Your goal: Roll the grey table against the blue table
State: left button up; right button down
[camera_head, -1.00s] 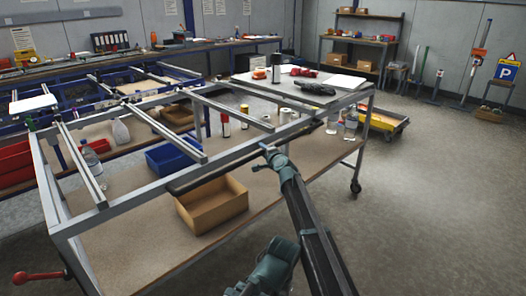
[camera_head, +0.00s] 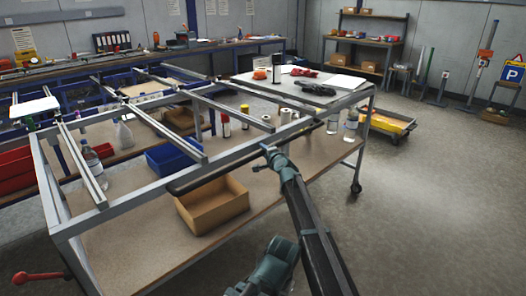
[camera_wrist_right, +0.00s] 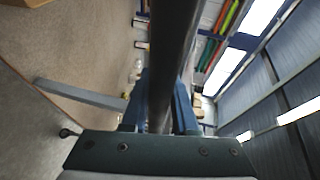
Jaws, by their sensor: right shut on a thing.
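The grey table (camera_head: 130,200) is a metal-framed table on casters, with cross rails on top and a brown lower shelf. It fills the left and middle of the head view. The blue table (camera_head: 75,107), with a blue frame, stands behind it at the left; rails overlap in the picture, so I cannot tell whether they touch. My right gripper (camera_head: 274,158) is shut on the dark bar (camera_head: 215,173) along the grey table's near side. In the right wrist view the bar (camera_wrist_right: 172,60) runs between the fingers.
A cardboard box (camera_head: 213,205), a blue bin (camera_head: 173,158) and bottles stand on lower shelves. A yellow cart (camera_head: 388,122) is behind the grey table's right end. Signs (camera_head: 513,73) and a shelf rack (camera_head: 365,50) line the back. The floor at right is clear.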

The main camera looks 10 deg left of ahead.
jog(key=shift+s+a, duration=0.2)
jog(key=shift+a, duration=0.1)
jog(key=c, duration=1)
grip_release()
jog(key=shift+r, duration=0.1)
jog(key=shift+o, duration=1.3)
jog(key=shift+s+r, duration=0.1)
jog(key=shift+o, duration=0.3)
jog(key=shift+d, duration=0.1)
jog(key=p+v, duration=0.2)
jog(key=v, duration=1.1)
jog(key=shift+s+d, duration=0.2)
jog(key=shift+s, duration=0.1)
